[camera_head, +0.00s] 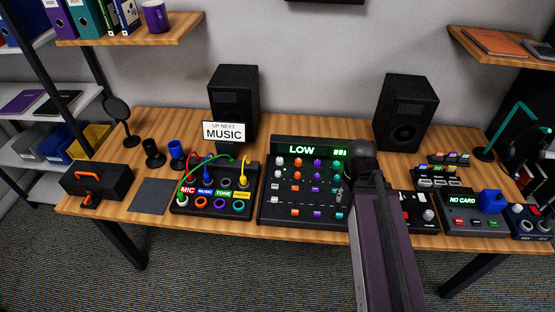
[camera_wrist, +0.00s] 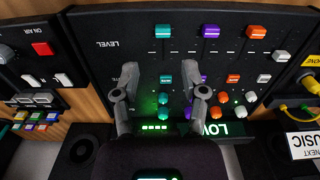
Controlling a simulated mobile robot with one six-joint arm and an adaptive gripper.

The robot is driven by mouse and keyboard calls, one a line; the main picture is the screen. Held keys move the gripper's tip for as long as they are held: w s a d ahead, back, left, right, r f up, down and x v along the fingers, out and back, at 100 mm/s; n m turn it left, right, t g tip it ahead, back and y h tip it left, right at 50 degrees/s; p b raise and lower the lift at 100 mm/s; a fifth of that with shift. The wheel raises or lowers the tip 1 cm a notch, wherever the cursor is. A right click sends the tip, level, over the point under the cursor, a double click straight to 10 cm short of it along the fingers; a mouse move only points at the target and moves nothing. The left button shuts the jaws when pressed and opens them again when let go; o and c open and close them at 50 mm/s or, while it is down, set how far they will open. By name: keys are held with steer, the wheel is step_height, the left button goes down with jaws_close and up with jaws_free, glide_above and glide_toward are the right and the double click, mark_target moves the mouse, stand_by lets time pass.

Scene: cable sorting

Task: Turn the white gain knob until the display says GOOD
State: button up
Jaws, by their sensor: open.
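The mixer (camera_head: 265,205) is a black console in the middle of the desk. Its display (camera_head: 302,150) reads LOW in green, beside a lit green readout. The white gain knob (camera_head: 279,162) is at the left end of the knob row nearest the display. In the wrist view, which is upside down, this white knob (camera_wrist: 240,113) lies right of my gripper, near the display (camera_wrist: 222,128). My gripper (camera_wrist: 161,76) is open and empty over the teal column, apart from the white knob. In the head view my arm hides the mixer's right part.
More white, orange, purple and teal knobs, buttons and faders crowd the mixer. A cable patch box (camera_head: 206,211) with plugged cables and a MUSIC sign (camera_head: 224,131) stand left. Black speakers (camera_head: 407,110) stand behind. A NO CARD box (camera_head: 474,214) is right.

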steer(key=w+a+n, duration=0.2)
steer(key=w, duration=0.3)
step_height(320, 180, up, 2)
steer(key=n+p, duration=0.2)
steer(key=n, duration=0.9)
glide_above(280, 159)
steer(key=shift+a+r, duration=0.1)
steer(key=shift+r, duration=0.1)
steer(key=shift+f, duration=0.2)
step_height(280, 159, down, 13)
steer(key=b, duration=1.3)
steer(key=shift+f, duration=0.2)
jaws_close()
